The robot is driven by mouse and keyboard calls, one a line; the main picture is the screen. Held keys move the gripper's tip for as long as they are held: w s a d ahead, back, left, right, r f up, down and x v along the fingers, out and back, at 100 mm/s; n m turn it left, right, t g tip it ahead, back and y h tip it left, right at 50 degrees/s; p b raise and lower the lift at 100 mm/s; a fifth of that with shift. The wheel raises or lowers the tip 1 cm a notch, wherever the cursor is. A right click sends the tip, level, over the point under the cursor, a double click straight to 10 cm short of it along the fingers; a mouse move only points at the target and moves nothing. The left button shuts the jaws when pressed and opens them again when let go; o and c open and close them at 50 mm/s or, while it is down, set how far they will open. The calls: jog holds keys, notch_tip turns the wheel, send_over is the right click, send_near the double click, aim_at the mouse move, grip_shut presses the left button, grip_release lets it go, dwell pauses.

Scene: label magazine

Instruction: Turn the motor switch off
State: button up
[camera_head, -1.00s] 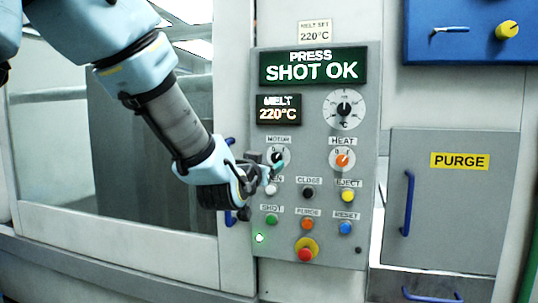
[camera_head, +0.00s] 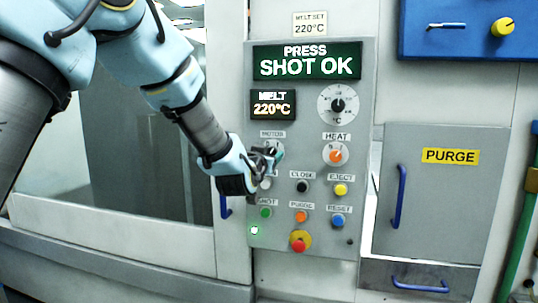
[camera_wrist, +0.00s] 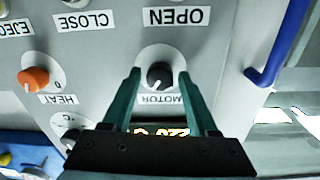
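The motor switch is a dark rotary knob (camera_wrist: 160,75) on a white dial, and the wrist view shows it upside down beside the MOTOR label. My gripper (camera_wrist: 159,76) has its two green fingers apart, one on each side of the knob. I cannot tell whether the fingers touch it. In the head view my gripper (camera_head: 274,158) is at the motor dial (camera_head: 268,146) and covers much of it. The knob's exact setting is hard to read.
The grey control panel (camera_head: 359,200) carries an orange HEAT knob (camera_head: 335,155), several push buttons and a red emergency stop (camera_head: 299,244). The OPEN button, just below the motor dial, is partly behind my gripper. A blue handle (camera_wrist: 280,45) is beside the panel.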

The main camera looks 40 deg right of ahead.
grip_shut()
jog(key=shift+f+b, duration=0.1)
jog(key=shift+b, duration=0.4)
jog(key=n+b, duration=1.4)
jog(key=b, duration=0.6)
jog(key=shift+t, duration=0.3)
